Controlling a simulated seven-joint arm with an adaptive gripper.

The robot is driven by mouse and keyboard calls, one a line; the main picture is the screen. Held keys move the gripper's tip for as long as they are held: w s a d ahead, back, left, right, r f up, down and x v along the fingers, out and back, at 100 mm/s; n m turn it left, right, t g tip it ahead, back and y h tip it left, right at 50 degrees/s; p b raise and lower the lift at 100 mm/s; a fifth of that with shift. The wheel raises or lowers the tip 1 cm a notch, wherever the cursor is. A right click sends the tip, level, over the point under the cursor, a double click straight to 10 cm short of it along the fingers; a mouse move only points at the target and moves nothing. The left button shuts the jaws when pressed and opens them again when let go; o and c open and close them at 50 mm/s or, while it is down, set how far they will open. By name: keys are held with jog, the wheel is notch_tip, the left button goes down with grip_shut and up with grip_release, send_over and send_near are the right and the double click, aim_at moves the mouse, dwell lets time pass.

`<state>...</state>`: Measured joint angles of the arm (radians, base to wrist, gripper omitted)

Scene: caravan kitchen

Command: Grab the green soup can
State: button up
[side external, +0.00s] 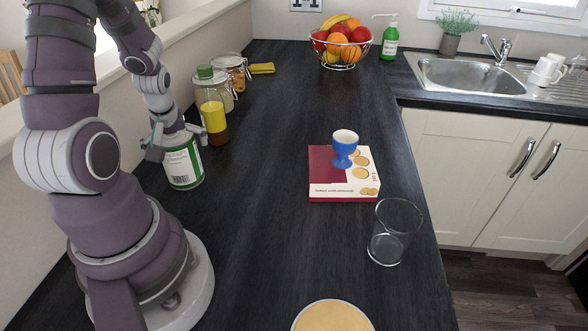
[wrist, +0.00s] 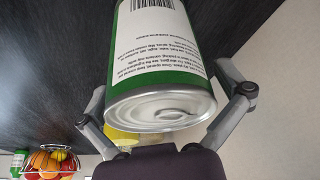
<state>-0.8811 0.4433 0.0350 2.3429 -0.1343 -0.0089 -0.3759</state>
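The green soup can (side external: 183,166), with a white label and green bands, is upright or slightly tilted at the left of the counter in the side view. Whether its base touches the counter is unclear. In the wrist view the can (wrist: 165,55) shows its metal pull-tab end toward my camera. My gripper (side external: 178,142) is above the can, with one finger on each side of its upper end. In the wrist view the gripper's fingers (wrist: 165,92) flank the can closely; whether they press on it cannot be told.
Just behind the can stands a jar (side external: 212,110) with yellow and brown contents; another jar (side external: 234,70) is farther back. A red box (side external: 330,180) carries a blue egg cup (side external: 344,150). A glass (side external: 394,235) stands near the right edge. The counter between is clear.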

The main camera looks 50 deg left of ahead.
jog(key=c, duration=0.9)
jog(key=shift+c, duration=0.2)
jog(key=shift+r, duration=0.15)
